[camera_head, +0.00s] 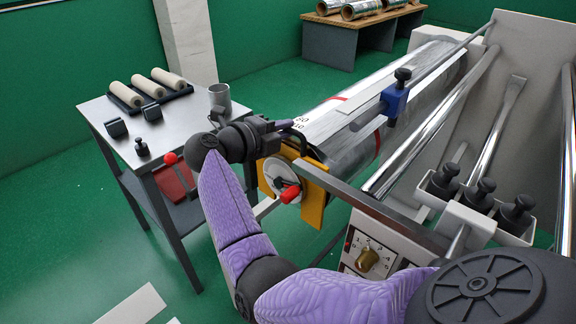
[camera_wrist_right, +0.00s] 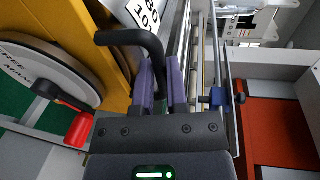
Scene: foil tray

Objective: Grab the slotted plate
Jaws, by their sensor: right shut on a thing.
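The slotted plate (camera_head: 312,205) is the yellow plate at the near end of the foil roll, around a grey-white disc with a red knob. A bent black handle (camera_wrist_right: 150,42) stands at its upper edge in the wrist view, where the yellow face (camera_wrist_right: 108,72) fills the upper left. My right gripper (camera_head: 276,132) reaches in from the left at the plate's top. In the wrist view its fingers (camera_wrist_right: 163,82) are closed around the handle's lower end. The plate's slot is mostly hidden by the disc. My left gripper is out of view.
The foil roll (camera_head: 352,150) lies behind the plate, with a blue clamp (camera_head: 394,101) above it. A control box (camera_head: 375,252) with a brass knob sits right of the plate. A side table (camera_head: 185,118) with rollers and a mug stands left. Green floor separates table and machine.

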